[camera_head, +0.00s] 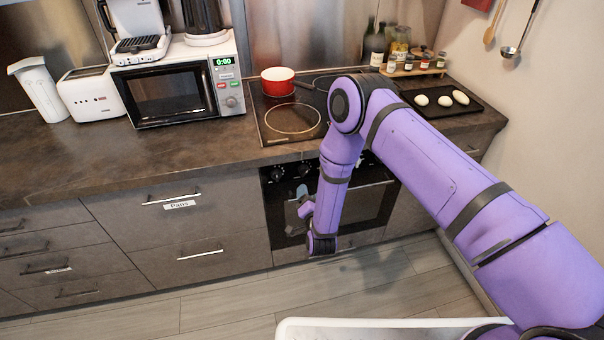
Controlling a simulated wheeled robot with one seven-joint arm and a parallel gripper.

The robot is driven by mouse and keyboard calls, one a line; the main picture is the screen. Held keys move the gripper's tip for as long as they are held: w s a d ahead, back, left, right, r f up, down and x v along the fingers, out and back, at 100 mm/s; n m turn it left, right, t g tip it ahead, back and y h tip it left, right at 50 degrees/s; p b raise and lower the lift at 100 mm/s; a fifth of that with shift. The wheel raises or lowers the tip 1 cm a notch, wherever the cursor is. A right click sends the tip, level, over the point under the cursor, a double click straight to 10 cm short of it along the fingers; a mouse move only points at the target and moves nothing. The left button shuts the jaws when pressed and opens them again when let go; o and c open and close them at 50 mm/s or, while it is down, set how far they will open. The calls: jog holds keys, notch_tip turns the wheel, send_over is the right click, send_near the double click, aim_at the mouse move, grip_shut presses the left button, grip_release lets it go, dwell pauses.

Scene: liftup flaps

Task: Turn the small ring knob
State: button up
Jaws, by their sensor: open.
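The black oven front (374,203) is below the cooktop and carries round knobs on its top panel. One knob (277,173) is at the left and another knob (304,169) is just right of it. I cannot tell which is the small ring knob, and my arm hides part of the panel. My gripper (302,197) is small in view, in front of the oven's left part and below these knobs. It is open, and I see nothing held in it. I cannot tell whether it touches the oven.
A microwave (170,92) with its own dial stands on the counter (150,150). A red pot (278,81) sits on the cooktop (275,135). Drawers with bar handles, one labelled Pans (180,205), are left of the oven. The floor (225,308) in front is clear.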

aim_at(305, 174)
jog(key=w, duration=0.3)
jog(key=w+a, duration=0.1)
jog(key=w, duration=0.3)
jog(key=w+a, duration=0.1)
jog(key=w, duration=0.2)
jog(key=shift+w+a+f, duration=0.1)
jog(key=shift+w+f, duration=0.05)
jog(key=shift+f, duration=0.05)
jog(key=shift+c, duration=0.2)
jog(key=c, duration=0.9)
